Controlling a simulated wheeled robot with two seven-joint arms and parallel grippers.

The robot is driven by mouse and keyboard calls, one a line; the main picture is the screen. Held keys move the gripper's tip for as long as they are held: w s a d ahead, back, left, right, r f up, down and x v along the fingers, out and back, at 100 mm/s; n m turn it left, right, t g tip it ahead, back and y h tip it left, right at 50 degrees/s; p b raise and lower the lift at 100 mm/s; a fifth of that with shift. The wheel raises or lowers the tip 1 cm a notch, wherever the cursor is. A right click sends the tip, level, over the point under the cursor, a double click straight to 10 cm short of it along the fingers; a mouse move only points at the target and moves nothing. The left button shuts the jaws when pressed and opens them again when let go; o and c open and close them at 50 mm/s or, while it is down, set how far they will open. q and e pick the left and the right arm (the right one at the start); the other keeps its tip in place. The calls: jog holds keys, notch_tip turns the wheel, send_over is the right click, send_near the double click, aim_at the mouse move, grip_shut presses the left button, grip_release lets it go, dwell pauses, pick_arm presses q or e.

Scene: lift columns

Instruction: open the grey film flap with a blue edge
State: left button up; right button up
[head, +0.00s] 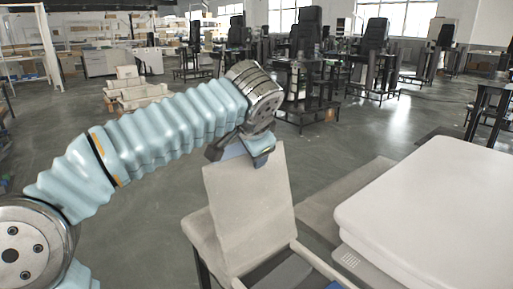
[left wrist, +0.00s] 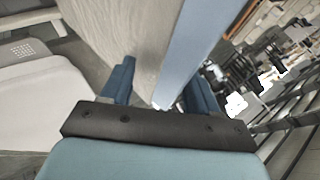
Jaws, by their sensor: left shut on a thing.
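The grey film flap (head: 248,205) stands raised and slightly tilted over a grey box (head: 208,244) in the head view. My left gripper (head: 240,150) is shut on the flap's top edge, with its arm coming in from the left. In the left wrist view the flap's grey face (left wrist: 118,35) and its light blue edge (left wrist: 192,45) pass between the two blue fingers of my left gripper (left wrist: 160,95). In the head view the gripper hides much of the blue edge. My right gripper is not in view.
A large pale rounded block (head: 435,200) stands close on the right. Open grey floor (head: 165,225) lies left of the box; dark workstations (head: 300,70) stand farther back.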

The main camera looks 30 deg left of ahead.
pick_arm(q)
jog(key=shift+s+d+f+g, duration=0.15)
jog(key=shift+f+g, duration=0.15)
jog(key=shift+f, duration=0.4)
jog(key=o, duration=0.8)
jog(key=shift+c, duration=0.2)
jog(key=shift+r, duration=0.1)
jog(key=shift+d+r, duration=0.1)
jog(key=shift+r, duration=0.1)
jog(key=v, duration=1.2)
jog(key=shift+s+r, duration=0.15)
jog(key=shift+s, duration=0.05)
jog(key=shift+c, duration=1.1)
jog(key=shift+s+d+r, duration=0.1)
jog(key=shift+s+r, duration=0.25)
jog(key=shift+r, duration=0.05)
